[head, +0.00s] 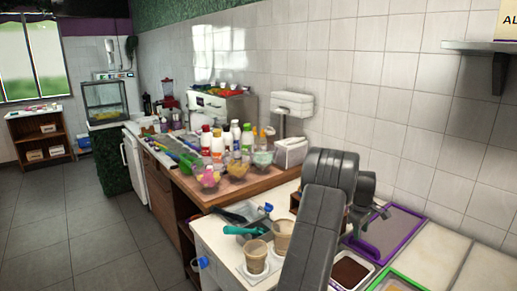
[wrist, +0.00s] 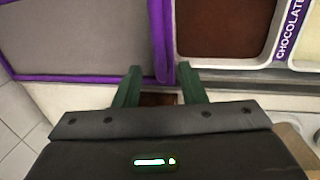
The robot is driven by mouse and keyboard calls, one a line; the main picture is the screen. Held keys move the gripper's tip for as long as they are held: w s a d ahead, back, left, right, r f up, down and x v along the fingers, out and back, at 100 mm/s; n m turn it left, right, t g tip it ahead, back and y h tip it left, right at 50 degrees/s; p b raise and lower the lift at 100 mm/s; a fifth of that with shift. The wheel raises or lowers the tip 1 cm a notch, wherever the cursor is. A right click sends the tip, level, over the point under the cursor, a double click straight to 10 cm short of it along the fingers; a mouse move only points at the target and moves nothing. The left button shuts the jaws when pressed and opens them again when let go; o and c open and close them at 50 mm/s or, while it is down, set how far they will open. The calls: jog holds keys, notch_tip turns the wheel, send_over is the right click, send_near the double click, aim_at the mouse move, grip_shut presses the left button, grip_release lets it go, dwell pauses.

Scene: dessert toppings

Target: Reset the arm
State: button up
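My gripper (wrist: 160,82) shows in the wrist view with its two green fingers wide apart and nothing held between them. A small dark brown patch shows between the fingers, near the gripper body; I cannot tell what it is. The fingers point toward a purple-rimmed tray (wrist: 85,76) and a container of brown topping (wrist: 222,28) labelled CHOCOLATE. In the head view my grey arm stands over the counter's right part, with its end beside the purple-edged tray (head: 424,211).
Two brown cups (head: 256,262) (head: 283,239) stand left of my arm, near a teal-handled tool (head: 246,230). A brown-filled container (head: 349,271) and a green-rimmed tray (head: 395,283) lie at the front right. Bottles (head: 217,145) and bowls (head: 238,166) crowd the wooden counter; the left floor is clear.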

aim_at(357, 250)
jog(key=f, duration=0.3)
jog(key=shift+w+d+f, duration=0.2)
jog(key=shift+d+f, duration=0.1)
jog(key=shift+s+a, duration=0.2)
jog(key=shift+a, duration=0.1)
jog(key=shift+a, duration=0.1)
